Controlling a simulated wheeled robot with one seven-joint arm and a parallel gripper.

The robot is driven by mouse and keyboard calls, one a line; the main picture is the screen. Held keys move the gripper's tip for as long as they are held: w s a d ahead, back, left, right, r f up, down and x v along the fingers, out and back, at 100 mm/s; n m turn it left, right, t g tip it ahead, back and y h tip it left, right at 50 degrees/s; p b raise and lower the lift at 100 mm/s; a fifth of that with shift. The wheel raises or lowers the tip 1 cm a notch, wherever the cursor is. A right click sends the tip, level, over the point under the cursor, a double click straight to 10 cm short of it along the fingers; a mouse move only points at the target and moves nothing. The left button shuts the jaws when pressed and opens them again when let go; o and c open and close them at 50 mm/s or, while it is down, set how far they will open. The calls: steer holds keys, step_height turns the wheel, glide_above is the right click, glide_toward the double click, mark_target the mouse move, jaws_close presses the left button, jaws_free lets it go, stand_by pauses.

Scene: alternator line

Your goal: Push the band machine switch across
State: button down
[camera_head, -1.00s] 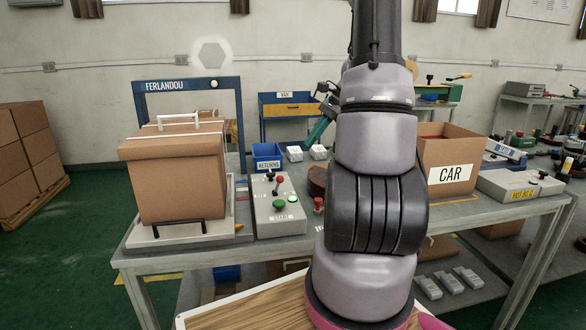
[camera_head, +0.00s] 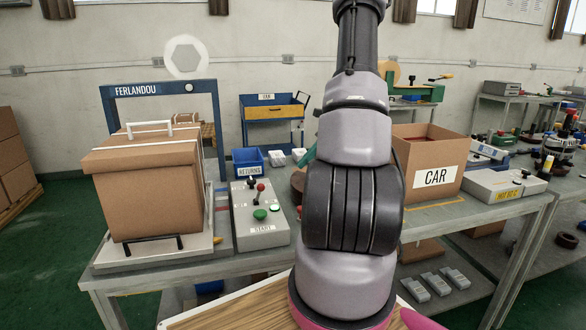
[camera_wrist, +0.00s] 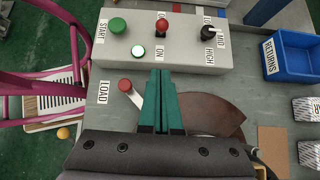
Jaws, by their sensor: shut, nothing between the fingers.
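The grey control box (camera_head: 265,235) stands on the bench beside the banding arch. It carries a green START button (camera_wrist: 117,25), a red-knobbed switch (camera_wrist: 162,25) beside an ON label, a lit button (camera_wrist: 138,51) and a black LOW-MID-HIGH selector (camera_wrist: 208,32). The red-knobbed switch also shows in the head view (camera_head: 260,187). Another red-knobbed lever (camera_wrist: 125,85), near a LOAD label, is beside the box. My gripper (camera_wrist: 161,74) is shut and empty, its teal fingertips near the box's edge; contact cannot be told. In the head view, my arm hides most of it.
A carton (camera_head: 150,190) sits under the FERLANDOU arch (camera_head: 160,90) at left. A blue RETURNS bin (camera_head: 247,161) stands behind the control box, and an open CAR carton (camera_head: 425,155) at right. A brown disc (camera_wrist: 215,112) lies close to my fingers.

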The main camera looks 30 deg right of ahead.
glide_toward(259, 194)
step_height(259, 194, down, 3)
steer(key=d, duration=0.2)
steer(key=a, duration=0.3)
steer(key=shift+w+a, duration=0.15)
steer(key=shift+w, duration=0.25)
steer(key=shift+w+a, duration=0.1)
steer(key=shift+a, duration=0.15)
steer(key=shift+a, duration=0.1)
